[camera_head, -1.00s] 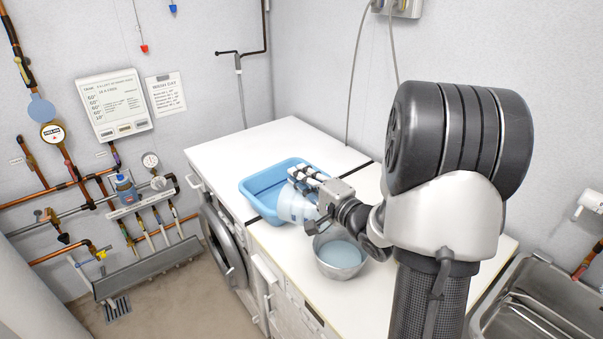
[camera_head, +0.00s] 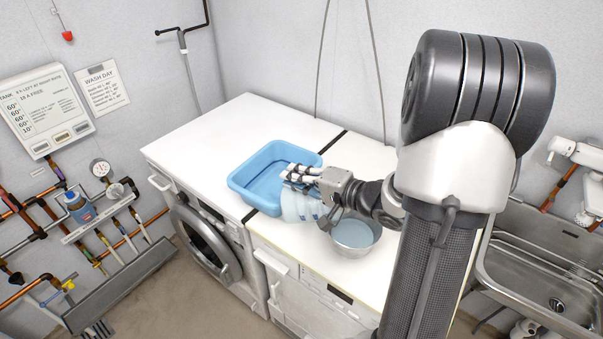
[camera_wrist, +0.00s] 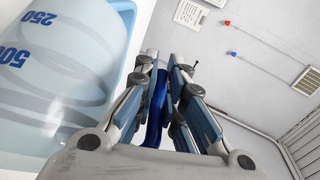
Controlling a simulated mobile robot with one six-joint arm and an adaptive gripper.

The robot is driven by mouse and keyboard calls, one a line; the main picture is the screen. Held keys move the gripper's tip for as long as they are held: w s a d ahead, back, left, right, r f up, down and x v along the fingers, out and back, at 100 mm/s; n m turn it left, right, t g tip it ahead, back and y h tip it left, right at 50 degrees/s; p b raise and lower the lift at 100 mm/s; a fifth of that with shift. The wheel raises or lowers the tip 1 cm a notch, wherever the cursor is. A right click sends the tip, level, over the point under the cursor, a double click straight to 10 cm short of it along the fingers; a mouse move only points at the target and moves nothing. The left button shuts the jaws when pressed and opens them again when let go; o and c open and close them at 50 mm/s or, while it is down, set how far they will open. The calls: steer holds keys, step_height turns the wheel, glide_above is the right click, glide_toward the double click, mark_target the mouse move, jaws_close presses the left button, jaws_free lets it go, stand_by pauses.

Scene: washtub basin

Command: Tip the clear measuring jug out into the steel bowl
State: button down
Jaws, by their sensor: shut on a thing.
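My gripper (camera_head: 300,177) is shut on the blue handle (camera_wrist: 156,108) of the clear measuring jug (camera_head: 300,206). The jug's clear body with blue 250 and 500 marks fills the left of the wrist view (camera_wrist: 60,75). In the head view the jug hangs below my fingers, at the near right corner of the blue tub and left of the steel bowl. Its exact tilt and contents are hard to tell. The steel bowl (camera_head: 355,249) stands on the white top, partly hidden by my wrist, with a pale blue surface inside that looks like liquid.
The blue tub (camera_head: 243,187) sits behind and left of the jug. The white worktop (camera_head: 205,135) is clear at the far left. A steel sink (camera_head: 540,255) lies to the right beyond my arm. Pipes and a gauge (camera_head: 100,168) line the left wall.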

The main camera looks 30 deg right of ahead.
mark_target(285, 196)
steer(key=w+a+f+g+h+b, duration=0.1)
steer(key=w+a+f+n+g+h, duration=0.1)
steer(key=f+g, duration=0.1)
steer(key=shift+w+a+b, duration=0.1)
steer(key=shift+a+b, duration=0.25)
steer(key=shift+w+a+n+p, duration=0.1)
steer(key=shift+n+p, duration=0.2)
steer(key=f+n+g+h, duration=0.1)
steer(key=g+h, duration=0.1)
steer(key=f+n+g+h, duration=0.1)
steer(key=f+g+h, duration=0.1)
steer(key=f+g+h+p, duration=0.1)
steer(key=g+h, duration=0.1)
steer(key=shift+s+d+f+n, duration=0.2)
steer(key=shift+d+f+n, duration=0.15)
steer(key=shift+f+n, duration=0.05)
steer(key=shift+s+d+f+g+h+b, duration=0.1)
steer(key=shift+g+h+b, duration=0.25)
steer(key=shift+g+h, duration=0.05)
